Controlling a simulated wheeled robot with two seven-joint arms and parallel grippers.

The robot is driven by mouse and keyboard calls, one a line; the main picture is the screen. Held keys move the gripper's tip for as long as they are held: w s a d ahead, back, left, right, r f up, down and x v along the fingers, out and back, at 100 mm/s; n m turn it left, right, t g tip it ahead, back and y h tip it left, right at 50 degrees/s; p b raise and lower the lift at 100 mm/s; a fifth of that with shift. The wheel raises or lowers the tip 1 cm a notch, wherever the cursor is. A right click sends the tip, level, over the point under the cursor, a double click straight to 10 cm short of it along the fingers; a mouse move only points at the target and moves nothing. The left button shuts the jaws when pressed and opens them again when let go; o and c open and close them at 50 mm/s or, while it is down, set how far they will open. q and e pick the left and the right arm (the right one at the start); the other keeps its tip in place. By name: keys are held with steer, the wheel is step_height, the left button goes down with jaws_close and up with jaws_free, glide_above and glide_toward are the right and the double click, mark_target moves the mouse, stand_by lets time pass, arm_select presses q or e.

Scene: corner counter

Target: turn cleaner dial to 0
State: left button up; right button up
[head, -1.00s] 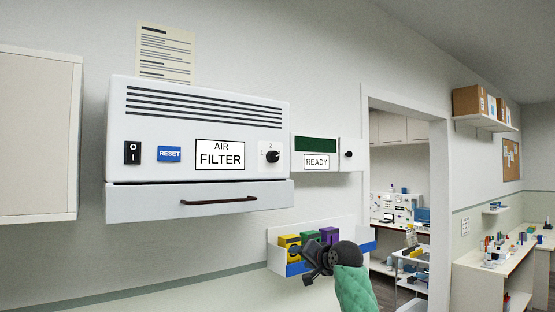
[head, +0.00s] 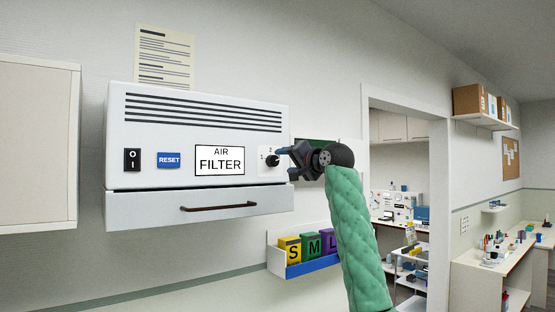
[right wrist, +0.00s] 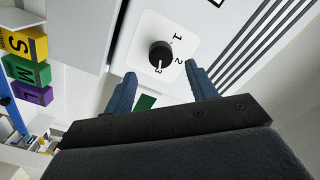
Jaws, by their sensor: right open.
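The black dial (head: 272,161) sits on a white plate at the right end of the white AIR FILTER unit (head: 120,170). In the right wrist view the dial (right wrist: 160,54) has the marks 1, 2 and 3 around it; no 0 is readable. A light mark on the knob seems to face the 3. My right gripper (head: 284,163) is open beside the dial, at its right in the head view. In the right wrist view its two blue fingers (right wrist: 162,85) are spread, with the knob ahead between their lines, not gripped. My left gripper is not in view.
A RESET button (head: 169,160) and a black switch (head: 132,159) sit left on the unit, above a drawer handle (head: 218,207). My arm partly hides a green-screened box (head: 310,144). A bin rack (head: 322,264) with S, M, L boxes hangs below.

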mark_target(275, 162)
steer(key=p+x, duration=0.2)
steer(key=x, duration=0.1)
steer(key=shift+w+a+r, duration=0.2)
steer(key=shift+w, duration=0.05)
steer(key=shift+f+p+x, duration=0.2)
steer(key=shift+p+x, duration=0.35)
steer(key=shift+x, duration=0.35)
steer(key=shift+c, duration=0.2)
steer(key=c, duration=0.9)
